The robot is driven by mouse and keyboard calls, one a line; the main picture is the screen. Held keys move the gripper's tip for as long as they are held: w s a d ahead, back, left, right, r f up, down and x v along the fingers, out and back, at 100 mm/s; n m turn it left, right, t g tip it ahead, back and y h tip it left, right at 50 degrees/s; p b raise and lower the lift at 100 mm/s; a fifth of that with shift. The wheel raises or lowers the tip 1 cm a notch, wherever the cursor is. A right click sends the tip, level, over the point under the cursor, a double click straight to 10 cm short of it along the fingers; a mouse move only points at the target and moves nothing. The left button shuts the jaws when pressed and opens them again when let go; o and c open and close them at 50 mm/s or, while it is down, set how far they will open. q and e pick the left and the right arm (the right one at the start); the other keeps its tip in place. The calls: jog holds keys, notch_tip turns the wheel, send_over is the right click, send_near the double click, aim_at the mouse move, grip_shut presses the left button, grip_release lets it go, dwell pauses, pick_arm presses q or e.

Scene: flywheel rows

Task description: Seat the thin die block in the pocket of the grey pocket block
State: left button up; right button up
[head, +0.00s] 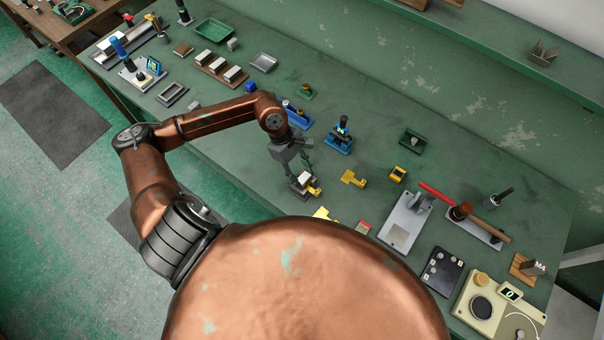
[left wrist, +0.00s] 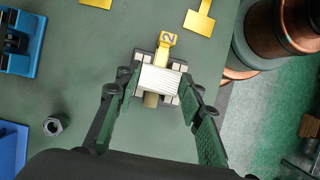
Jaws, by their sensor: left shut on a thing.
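My left gripper (head: 303,172) points down at the bench; in the left wrist view (left wrist: 162,86) its two green-black fingers are shut on the sides of a pale, ridged block, which I take for the thin die block (left wrist: 160,79). Directly under it is the grey pocket block (left wrist: 140,96), with light top faces and a dark base; it also shows in the head view (head: 298,188). A yellow piece marked 2 (left wrist: 168,39) sticks out from its far side. The die block hides the pocket, so I cannot tell how deep it sits. My right gripper is not in view.
Yellow gauge pieces (head: 352,178) and a blue fixture (head: 341,133) stand nearby on the green bench. A steel nut (left wrist: 54,125) lies left of the pocket block in the wrist view.

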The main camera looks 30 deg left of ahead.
pick_arm(q)
jog(key=shift+b, duration=0.3)
dwell(0.5)
jog(key=shift+f+b, duration=0.7)
jog(key=o, duration=1.5)
jog(key=v, duration=1.2)
